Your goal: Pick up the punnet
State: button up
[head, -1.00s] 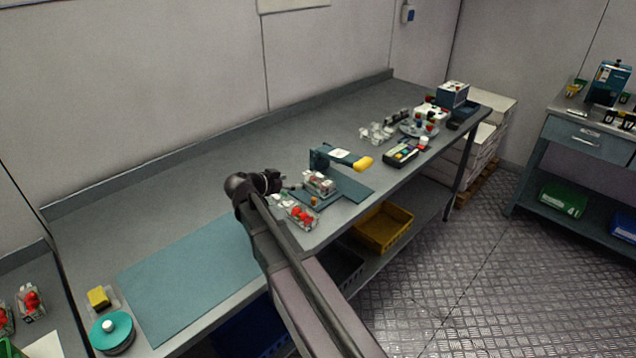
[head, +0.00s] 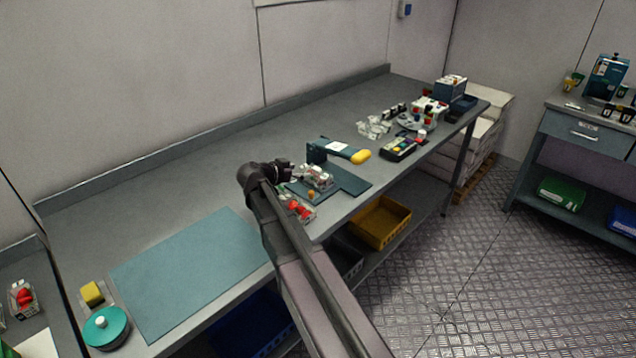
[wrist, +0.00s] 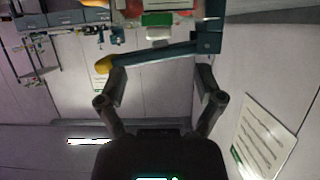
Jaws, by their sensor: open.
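A clear punnet (head: 319,177) with pale and reddish contents sits at the blue press-like device (head: 316,153), which has a lever with a yellow end (head: 361,156). A second clear punnet with red berries (head: 304,212) stands nearer the table's front edge, partly hidden by my arm. My gripper (head: 287,172) is just left of the first punnet, apart from it as far as I can tell. In the wrist view my gripper (wrist: 160,78) is open with nothing between its fingers. The lever (wrist: 150,55) crosses beyond the fingertips there.
A teal mat (head: 190,275) lies on the left of the bench, with a yellow sponge (head: 92,293) and a round teal-topped item (head: 106,328) beside it. A yellow crate (head: 380,222) is on the shelf below. The rear of the bench is mostly clear.

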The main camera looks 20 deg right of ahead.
aim_at(316, 168)
jog(key=shift+b+x, duration=0.4)
jog(key=shift+x, duration=1.2)
jog(key=shift+b+x, duration=0.85)
jog(key=shift+x, duration=1.75)
jog(key=shift+d+r, duration=0.1)
grip_shut()
